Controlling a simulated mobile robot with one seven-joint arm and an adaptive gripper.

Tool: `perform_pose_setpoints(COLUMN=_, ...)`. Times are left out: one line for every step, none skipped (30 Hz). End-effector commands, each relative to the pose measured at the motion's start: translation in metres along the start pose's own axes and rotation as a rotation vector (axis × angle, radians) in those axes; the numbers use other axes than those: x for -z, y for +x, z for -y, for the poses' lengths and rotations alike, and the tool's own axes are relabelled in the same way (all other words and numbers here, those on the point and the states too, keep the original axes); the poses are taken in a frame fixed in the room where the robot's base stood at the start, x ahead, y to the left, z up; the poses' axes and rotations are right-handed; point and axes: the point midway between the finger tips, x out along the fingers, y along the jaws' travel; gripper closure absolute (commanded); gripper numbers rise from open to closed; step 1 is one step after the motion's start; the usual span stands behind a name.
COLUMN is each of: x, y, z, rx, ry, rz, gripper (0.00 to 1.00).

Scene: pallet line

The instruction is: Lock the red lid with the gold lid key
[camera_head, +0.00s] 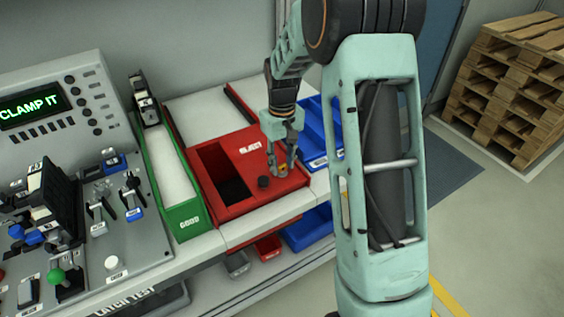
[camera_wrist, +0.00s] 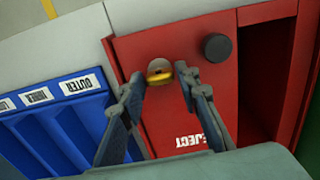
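The red lid (camera_head: 250,151), marked REJECT, covers the right part of the red bin (camera_head: 225,208); a dark opening shows on its left. In the wrist view the lid (camera_wrist: 188,105) fills the middle. A round lock spot with the gold lid key (camera_wrist: 159,76) lies near the lid's edge. A black knob (camera_wrist: 217,47) stands beside it. My gripper (camera_head: 284,166) is low over the lid. In the wrist view my gripper's fingertips (camera_wrist: 160,75) are apart, one on each side of the key, with small gaps seeming to show. Contact cannot be made out.
A green GOOD bin (camera_head: 184,217) stands left of the red bin. A blue bin (camera_head: 318,161) with several labelled slots is on the right, close to my gripper. A control panel (camera_head: 55,110) and a test bench with levers are at the left. Pallets (camera_head: 510,75) stand far right.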

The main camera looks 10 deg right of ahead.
Motion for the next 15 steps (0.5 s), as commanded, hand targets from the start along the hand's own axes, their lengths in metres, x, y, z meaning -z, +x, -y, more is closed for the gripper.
perform_pose_setpoints(x=0.000, y=0.000, z=0.000, rx=0.000, ry=0.000, rz=0.000, gripper=0.62)
perform_pose_setpoints(x=0.000, y=0.000, z=0.000, rx=0.000, ry=0.000, rz=0.000, gripper=0.59)
perform_pose_setpoints(x=0.000, y=0.000, z=0.000, rx=0.000, ry=0.001, rz=0.000, gripper=0.56)
perform_pose_setpoints(x=0.000, y=0.000, z=0.000, rx=0.000, ry=0.001, rz=0.000, gripper=0.56)
perform_pose_setpoints(x=0.000, y=0.000, z=0.000, rx=0.000, ry=0.001, rz=0.000, gripper=0.56)
perform_pose_setpoints(x=0.000, y=0.000, z=0.000, rx=0.000, ry=0.001, rz=0.001, gripper=0.56)
perform_pose_setpoints(x=0.000, y=0.000, z=0.000, rx=0.000, ry=0.001, rz=0.001, gripper=0.56)
perform_pose_setpoints(x=0.000, y=0.000, z=0.000, rx=0.001, ry=0.002, rz=0.001, gripper=0.56)
perform_pose_setpoints(x=0.000, y=0.000, z=0.000, rx=0.001, ry=0.002, rz=0.001, gripper=0.56)
perform_pose_setpoints(x=0.000, y=0.000, z=0.000, rx=0.001, ry=0.002, rz=0.001, gripper=0.56)
perform_pose_setpoints(x=0.000, y=0.000, z=0.000, rx=0.001, ry=0.002, rz=0.001, gripper=0.56)
perform_pose_setpoints(x=0.000, y=-0.002, z=0.000, rx=0.000, ry=0.002, rz=0.000, gripper=0.56)
perform_pose_setpoints(x=0.000, y=-0.004, z=0.000, rx=0.000, ry=0.002, rz=0.000, gripper=0.56)
perform_pose_setpoints(x=0.000, y=-0.007, z=0.000, rx=0.000, ry=0.002, rz=-0.001, gripper=0.56)
perform_pose_setpoints(x=0.001, y=-0.012, z=0.000, rx=0.000, ry=0.002, rz=-0.002, gripper=0.56)
